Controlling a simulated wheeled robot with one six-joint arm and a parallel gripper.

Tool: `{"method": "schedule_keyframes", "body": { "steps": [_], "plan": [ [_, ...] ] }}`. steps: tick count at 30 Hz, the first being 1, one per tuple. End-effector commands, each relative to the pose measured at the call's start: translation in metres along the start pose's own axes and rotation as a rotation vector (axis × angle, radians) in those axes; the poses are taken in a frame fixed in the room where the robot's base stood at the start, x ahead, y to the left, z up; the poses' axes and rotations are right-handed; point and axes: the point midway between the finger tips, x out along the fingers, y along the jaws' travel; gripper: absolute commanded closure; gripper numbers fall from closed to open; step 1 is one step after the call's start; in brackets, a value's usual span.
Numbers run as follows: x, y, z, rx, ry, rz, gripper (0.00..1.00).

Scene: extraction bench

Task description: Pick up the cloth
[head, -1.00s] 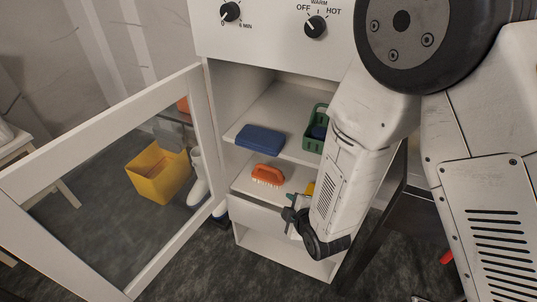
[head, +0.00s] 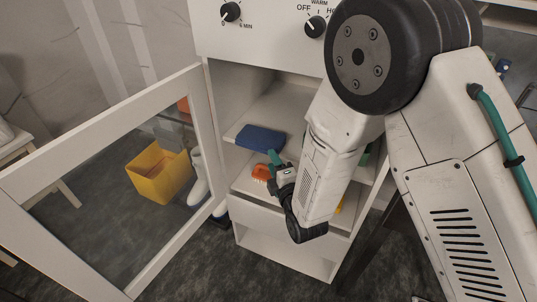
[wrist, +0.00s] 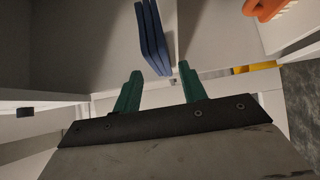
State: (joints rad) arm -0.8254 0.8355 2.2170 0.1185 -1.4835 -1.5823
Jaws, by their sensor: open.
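The cloth (head: 258,138) is a blue folded pad lying on the upper shelf of the open white cabinet, near its front edge. In the wrist view the cloth (wrist: 152,38) shows its stacked layers edge-on. My gripper (head: 274,162) is in front of that shelf, at the cloth's near right end. Its two green fingers (wrist: 160,72) are apart with nothing held. In the wrist view the cloth's near end lines up with the gap between the fingertips. I cannot tell whether a finger touches it.
An orange brush (head: 261,172) lies on the lower shelf, partly behind my gripper; it also shows in the wrist view (wrist: 268,8). A green basket (head: 366,156) is mostly hidden by my arm. The open cabinet door (head: 110,120) stands left. A yellow bin (head: 158,176) is on the floor beyond it.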

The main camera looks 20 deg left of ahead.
Motion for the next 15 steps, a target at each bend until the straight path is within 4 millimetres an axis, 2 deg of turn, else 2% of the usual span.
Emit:
{"method": "schedule_keyframes", "body": {
  "steps": [6, 15],
  "plan": [
    [0.024, -0.001, 0.001, 0.001, -0.001, -0.001, 0.58],
    [0.034, 0.000, 0.001, 0.001, -0.001, -0.001, 0.58]
  ]
}}
